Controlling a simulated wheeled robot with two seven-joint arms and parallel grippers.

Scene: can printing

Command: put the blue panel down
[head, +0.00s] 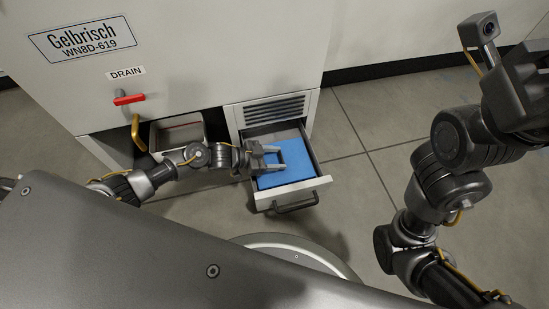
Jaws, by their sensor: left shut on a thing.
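The blue panel (288,172) is a flat bright blue sheet lying inside the open drawer (318,184), or held just above its floor; I cannot tell which. My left gripper (279,158) reaches over the drawer from the left and is shut on the panel near its left side. The gripper hides part of the panel's left edge. My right gripper (530,85) is raised at the upper right, cut by the picture's edge, away from the drawer; its jaws do not show clearly.
The drawer is pulled out of a white machine (200,50) below a vent grille (274,110). A red valve handle (129,99) sits under the DRAIN label. A metal tray (177,130) is in an opening left of the drawer. The tiled floor (360,190) to the right is clear.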

